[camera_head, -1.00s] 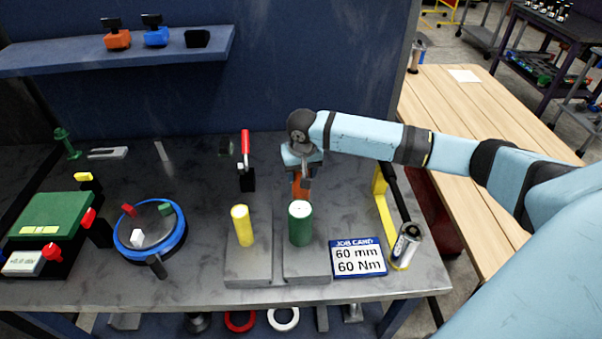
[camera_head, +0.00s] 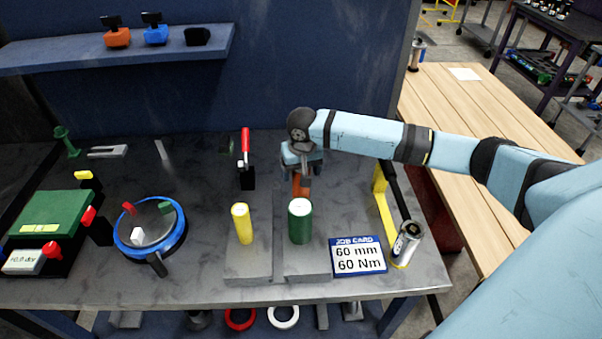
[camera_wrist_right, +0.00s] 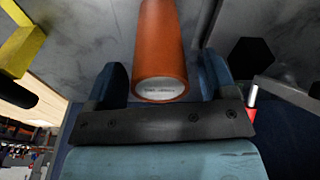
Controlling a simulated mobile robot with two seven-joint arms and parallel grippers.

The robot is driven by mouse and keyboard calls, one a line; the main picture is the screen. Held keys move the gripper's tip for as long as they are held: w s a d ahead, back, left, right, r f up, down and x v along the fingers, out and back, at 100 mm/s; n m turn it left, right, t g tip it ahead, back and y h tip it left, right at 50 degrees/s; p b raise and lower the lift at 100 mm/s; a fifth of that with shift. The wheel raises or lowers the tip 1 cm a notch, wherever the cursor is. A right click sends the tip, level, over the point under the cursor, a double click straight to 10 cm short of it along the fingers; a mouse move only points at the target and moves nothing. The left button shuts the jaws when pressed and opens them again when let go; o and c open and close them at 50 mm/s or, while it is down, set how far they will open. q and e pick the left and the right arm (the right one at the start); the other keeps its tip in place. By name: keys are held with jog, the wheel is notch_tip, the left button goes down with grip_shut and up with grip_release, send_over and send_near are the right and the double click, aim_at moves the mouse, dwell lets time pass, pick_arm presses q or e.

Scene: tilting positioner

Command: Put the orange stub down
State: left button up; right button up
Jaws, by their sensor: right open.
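The orange stub (camera_head: 301,187) stands upright behind the green cylinder (camera_head: 300,222) in the head view; the green cylinder hides its lower end. My right gripper (camera_head: 302,170) is over the stub from above. In the right wrist view the stub (camera_wrist_right: 162,50) lies between the two blue fingers, its round pale-marked end near the palm. The fingers are open, with a gap visible on each side of the stub. My left gripper is in neither view.
A yellow cylinder (camera_head: 241,224) stands left of the green one, both on grey blocks. A red-handled clamp (camera_head: 245,150) stands behind. A job card (camera_head: 358,256), a yellow stand (camera_head: 381,197) and a metallic cylinder (camera_head: 406,243) are to the right. A blue-rimmed disc (camera_head: 178,244) is left.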

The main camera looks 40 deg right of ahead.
jog(key=r, duration=0.6)
jog(key=s+r, duration=0.1)
jog(key=r, duration=0.2)
jog(key=shift+a+r+b, duration=0.25)
jog(key=shift+r+b, duration=0.1)
jog(key=shift+r, duration=0.05)
jog(key=shift+s+r, duration=0.15)
jog(key=shift+r, duration=0.45)
jog(key=shift+s+f, duration=0.1)
jog(key=shift+f, duration=0.05)
